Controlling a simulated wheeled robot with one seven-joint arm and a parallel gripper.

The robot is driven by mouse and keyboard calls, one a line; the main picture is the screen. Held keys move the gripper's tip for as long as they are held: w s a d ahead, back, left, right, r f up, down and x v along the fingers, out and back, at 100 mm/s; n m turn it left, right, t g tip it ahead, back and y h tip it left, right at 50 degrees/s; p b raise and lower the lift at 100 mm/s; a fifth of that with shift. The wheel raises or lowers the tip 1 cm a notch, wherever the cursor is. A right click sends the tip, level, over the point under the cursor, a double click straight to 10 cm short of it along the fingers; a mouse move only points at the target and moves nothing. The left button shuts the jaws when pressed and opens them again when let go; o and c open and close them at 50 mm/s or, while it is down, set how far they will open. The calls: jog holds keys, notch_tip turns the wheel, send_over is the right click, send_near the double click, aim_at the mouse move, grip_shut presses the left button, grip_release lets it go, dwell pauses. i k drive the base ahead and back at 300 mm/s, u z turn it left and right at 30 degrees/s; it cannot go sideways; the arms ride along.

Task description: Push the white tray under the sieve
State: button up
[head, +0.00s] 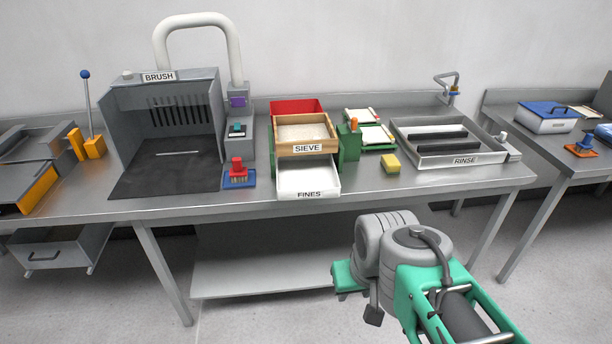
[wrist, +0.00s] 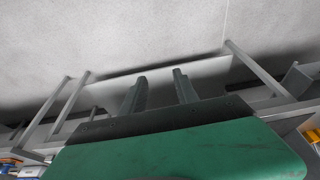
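The white tray (head: 309,182), labelled FINES, sits on the bench and sticks out toward the front from below the sieve. Its rear part is hidden under the sieve. The sieve (head: 306,148) is a wooden-framed box with pale material inside, held in a green stand with a red part behind it. My gripper is in front of the bench, below and to the right of the tray, touching nothing I can see. In the wrist view my gripper (wrist: 160,80) has two dark fingers standing apart with nothing between them. Its fingers are not clear in the head view.
The grey BRUSH booth (head: 165,130) stands at left. The bench's front edge is close to the tray.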

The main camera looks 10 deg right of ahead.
aim_at(316, 177)
jog(key=u, duration=0.35)
jog(key=k, duration=0.5)
jog(key=u, duration=1.2)
jog(key=i, duration=0.85)
jog(key=z, duration=0.55)
jog(key=i, duration=0.5)
jog(key=z, duration=0.45)
